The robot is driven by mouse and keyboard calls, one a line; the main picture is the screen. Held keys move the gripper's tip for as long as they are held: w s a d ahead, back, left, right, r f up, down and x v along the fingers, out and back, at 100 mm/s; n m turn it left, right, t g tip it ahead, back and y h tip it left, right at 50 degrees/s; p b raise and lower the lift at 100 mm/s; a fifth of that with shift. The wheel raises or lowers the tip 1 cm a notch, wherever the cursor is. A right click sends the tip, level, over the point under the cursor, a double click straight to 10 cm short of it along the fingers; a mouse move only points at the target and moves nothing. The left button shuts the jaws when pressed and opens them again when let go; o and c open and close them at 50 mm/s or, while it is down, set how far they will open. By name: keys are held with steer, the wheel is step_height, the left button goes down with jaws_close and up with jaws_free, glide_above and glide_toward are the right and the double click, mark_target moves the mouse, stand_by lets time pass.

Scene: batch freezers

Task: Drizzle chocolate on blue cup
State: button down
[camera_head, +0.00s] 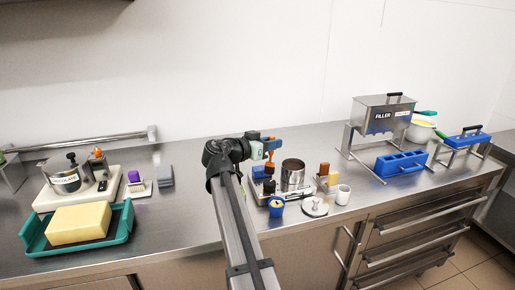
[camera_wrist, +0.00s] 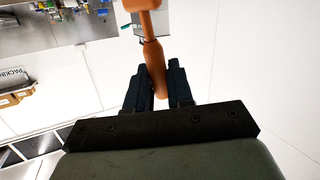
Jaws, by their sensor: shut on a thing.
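My gripper (camera_head: 262,150) is out over the middle of the counter. In the wrist view my gripper (camera_wrist: 158,78) is shut on an orange-brown utensil (camera_wrist: 152,52), whose handle lies between the dark fingers. The utensil also shows as a small orange piece (camera_head: 270,157) in the head view; its lower end is hard to make out. A steel pot (camera_head: 292,175) stands to the right of my gripper. I cannot see chocolate on the cup.
A white cup (camera_head: 343,194) and a round lid (camera_head: 315,207) lie right of the blue cup. A teal tray (camera_head: 120,235) holds a yellow block (camera_head: 79,223) at left. The filler (camera_head: 383,115) stands at right.

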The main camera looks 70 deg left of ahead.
steer(key=w+d+r+m+t+h, duration=0.1)
steer(key=d+m+h, duration=0.4)
steer(key=d+h, duration=0.1)
step_height(320, 180, down, 7)
steer(key=shift+w+r+h, duration=0.2)
steer(key=shift+h, duration=0.1)
stand_by(0.6)
steer(key=shift+w, duration=0.35)
stand_by(0.5)
steer(key=shift+s, duration=0.75)
steer(key=shift+x, duration=0.8)
steer(key=shift+r, duration=0.15)
step_height(320, 180, up, 7)
stand_by(1.3)
